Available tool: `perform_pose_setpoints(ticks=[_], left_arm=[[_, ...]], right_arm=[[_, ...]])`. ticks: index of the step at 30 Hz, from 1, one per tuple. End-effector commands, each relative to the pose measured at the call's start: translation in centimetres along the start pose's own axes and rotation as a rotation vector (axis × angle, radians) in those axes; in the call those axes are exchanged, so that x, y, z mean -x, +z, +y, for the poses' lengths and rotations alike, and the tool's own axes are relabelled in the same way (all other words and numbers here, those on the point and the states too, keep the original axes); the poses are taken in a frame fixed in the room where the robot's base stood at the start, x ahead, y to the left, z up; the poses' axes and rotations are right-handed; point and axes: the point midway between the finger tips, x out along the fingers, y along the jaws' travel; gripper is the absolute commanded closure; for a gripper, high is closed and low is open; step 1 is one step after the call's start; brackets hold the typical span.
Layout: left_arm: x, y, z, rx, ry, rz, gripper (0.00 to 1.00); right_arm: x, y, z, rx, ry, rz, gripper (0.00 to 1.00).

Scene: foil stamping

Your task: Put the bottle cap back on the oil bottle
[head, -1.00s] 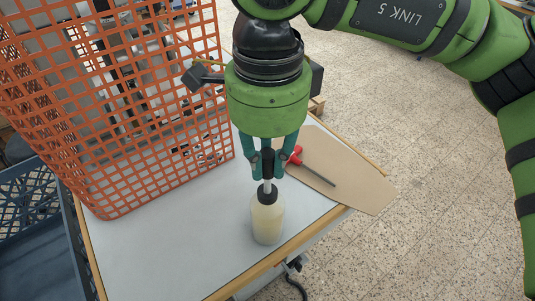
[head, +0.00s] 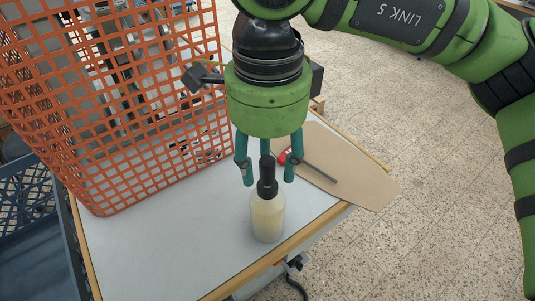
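The oil bottle (head: 267,218) stands upright near the front edge of the table. It is translucent with pale yellowish contents and a black collar. The black bottle cap (head: 267,170) sits on top of the bottle, upright and in line with it. My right gripper (head: 268,180) points straight down over the bottle. My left gripper is not in view.
A red-handled screwdriver (head: 318,170) lies on a brown board (head: 357,186) behind and right of the bottle. An orange mesh basket (head: 150,181) stands at the left. The white tabletop (head: 170,250) is clear left of the bottle. A blue crate (head: 35,240) is beside the table.

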Motion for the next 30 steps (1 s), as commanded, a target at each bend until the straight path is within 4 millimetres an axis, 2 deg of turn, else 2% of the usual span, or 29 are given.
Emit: perform_pose_setpoints(ticks=[5,8,21,25,30], left_arm=[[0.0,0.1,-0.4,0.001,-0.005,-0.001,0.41],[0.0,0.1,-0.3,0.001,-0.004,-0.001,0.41],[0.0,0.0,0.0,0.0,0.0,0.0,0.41],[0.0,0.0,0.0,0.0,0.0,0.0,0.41],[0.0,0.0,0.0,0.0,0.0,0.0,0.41]], right_arm=[[0.1,0.0,0.0,0.0,-0.001,0.0,0.54],[1.0,0.0,-0.1,-0.001,-0.003,-0.001,0.54],[9.6,0.0,0.0,0.0,-0.002,-0.001,0.54],[11.2,0.0,0.0,0.0,-0.002,0.0,0.54],[12.0,0.0,0.0,0.0,0.0,0.001,0.54]])
